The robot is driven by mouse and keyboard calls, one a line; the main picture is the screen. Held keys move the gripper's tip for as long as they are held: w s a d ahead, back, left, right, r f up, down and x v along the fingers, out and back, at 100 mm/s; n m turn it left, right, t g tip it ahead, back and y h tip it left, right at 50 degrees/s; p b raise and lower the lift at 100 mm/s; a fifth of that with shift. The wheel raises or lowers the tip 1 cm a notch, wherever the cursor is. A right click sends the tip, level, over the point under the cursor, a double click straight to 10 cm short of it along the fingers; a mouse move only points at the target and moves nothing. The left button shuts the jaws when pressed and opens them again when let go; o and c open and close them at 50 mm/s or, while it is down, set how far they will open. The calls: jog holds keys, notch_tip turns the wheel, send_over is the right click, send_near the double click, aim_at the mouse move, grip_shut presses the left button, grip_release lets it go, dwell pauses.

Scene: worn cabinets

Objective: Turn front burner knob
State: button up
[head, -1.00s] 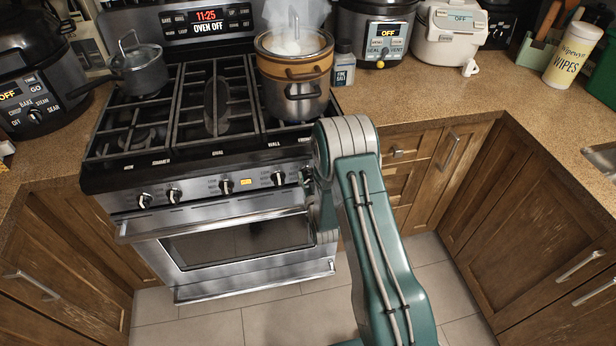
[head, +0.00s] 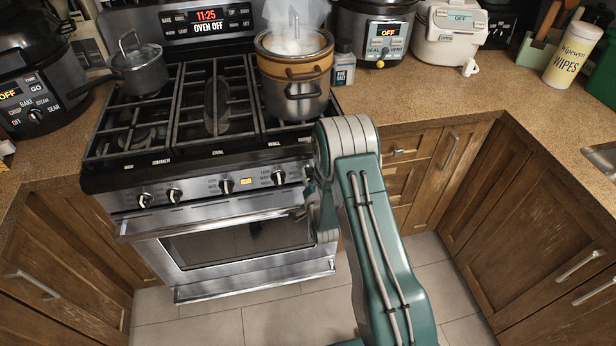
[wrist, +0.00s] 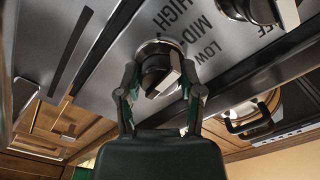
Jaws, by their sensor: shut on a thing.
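A black-and-silver knob (wrist: 156,68) on the stove's steel front panel shows in the wrist view, between the two fingers of my gripper (wrist: 161,80). The fingers are shut on its sides. The printed words HIGH, MID and LOW lie beside it, and part of another knob (wrist: 246,8) shows at the top. In the head view several knobs line the panel, the rightmost visible one (head: 279,177) being free. My arm reaches the panel's right end and hides the held knob and most of my gripper there.
A pot with a tan steamer (head: 293,75) sits on the right burner grate, and steam rises from it. A lidded saucepan (head: 138,72) is at the back left. The oven handle (head: 215,222) juts out below the knobs. Counters flank the stove.

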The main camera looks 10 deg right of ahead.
jog(key=m, duration=0.5)
jog(key=shift+m, duration=0.3)
jog(key=m, duration=0.4)
jog(key=shift+d+f+m, duration=0.1)
jog(key=shift+f+m, duration=0.05)
jog(key=shift+m, duration=0.15)
jog(key=m, duration=0.5)
jog(key=shift+f, duration=0.15)
jog(key=shift+s+f+m, duration=0.1)
jog(key=shift+f+m, duration=0.05)
jog(key=shift+m, duration=1.95)
jog(key=o, duration=1.1)
jog(key=shift+o, duration=0.2)
